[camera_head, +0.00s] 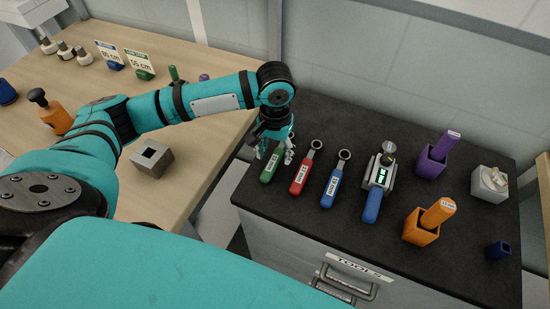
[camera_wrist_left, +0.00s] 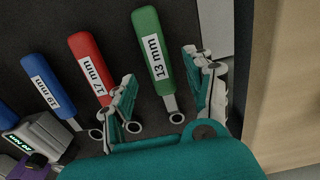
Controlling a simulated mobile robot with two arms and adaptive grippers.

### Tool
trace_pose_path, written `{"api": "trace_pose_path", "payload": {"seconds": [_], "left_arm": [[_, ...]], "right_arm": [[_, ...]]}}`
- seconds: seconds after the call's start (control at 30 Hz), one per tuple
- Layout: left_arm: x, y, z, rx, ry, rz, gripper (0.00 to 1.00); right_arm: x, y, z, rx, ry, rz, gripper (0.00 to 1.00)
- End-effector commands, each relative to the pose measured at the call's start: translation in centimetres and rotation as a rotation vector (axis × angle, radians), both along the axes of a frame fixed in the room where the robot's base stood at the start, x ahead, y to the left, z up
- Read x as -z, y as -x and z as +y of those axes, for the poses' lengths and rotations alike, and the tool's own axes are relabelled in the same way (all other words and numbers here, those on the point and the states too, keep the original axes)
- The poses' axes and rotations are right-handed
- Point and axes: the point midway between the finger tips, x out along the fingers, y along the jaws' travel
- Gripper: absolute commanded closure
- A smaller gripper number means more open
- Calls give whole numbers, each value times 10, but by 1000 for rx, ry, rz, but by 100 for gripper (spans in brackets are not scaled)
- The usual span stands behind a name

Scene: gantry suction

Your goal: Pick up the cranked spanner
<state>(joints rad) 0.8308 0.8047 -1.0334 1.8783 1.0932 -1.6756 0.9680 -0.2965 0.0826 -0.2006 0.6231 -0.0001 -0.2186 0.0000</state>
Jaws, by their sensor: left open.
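Three ring spanners lie in a row on the dark cabinet top: a green 13 mm one (camera_head: 269,170), a red 17 mm one (camera_head: 299,180) and a blue 19 mm one (camera_head: 332,188). I cannot tell which is cranked. My left gripper (camera_head: 277,151) is open and empty over the green spanner's ring end, partly hiding it. In the left wrist view the green spanner (camera_wrist_left: 151,48) lies between the spread fingers (camera_wrist_left: 160,72), its ring near the palm. The red spanner (camera_wrist_left: 89,62) is beside the left finger, the blue one (camera_wrist_left: 47,84) farther left. My right gripper is not in view.
A blue-handled tool with a display (camera_head: 379,178) lies right of the spanners. Purple (camera_head: 431,161) and orange (camera_head: 421,230) holders stand farther right, near a pale block (camera_head: 489,184). A wooden table (camera_head: 215,130) is at left, with a grey socketed block (camera_head: 152,160).

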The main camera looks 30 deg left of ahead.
Motion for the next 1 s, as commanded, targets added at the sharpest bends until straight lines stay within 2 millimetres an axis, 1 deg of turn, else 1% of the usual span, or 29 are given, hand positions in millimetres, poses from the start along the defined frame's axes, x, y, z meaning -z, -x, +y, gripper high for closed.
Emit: {"api": "trace_pose_path", "payload": {"seconds": [0.1,0.2,0.43,0.47,0.83,0.87,1.0], "left_arm": [[16,0,1,-1,-1,1,46],[23,0,1,0,0,0,46],[25,0,1,0,0,-1,46],[25,0,1,1,0,-1,49],[24,0,1,1,0,-1,97],[24,0,1,0,0,-1,100],[24,-1,1,0,0,-2,100]], "right_arm": [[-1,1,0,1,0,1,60],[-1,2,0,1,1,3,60],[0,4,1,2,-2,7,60],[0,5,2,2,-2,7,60],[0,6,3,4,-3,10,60],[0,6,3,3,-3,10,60],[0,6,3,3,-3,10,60]]}}
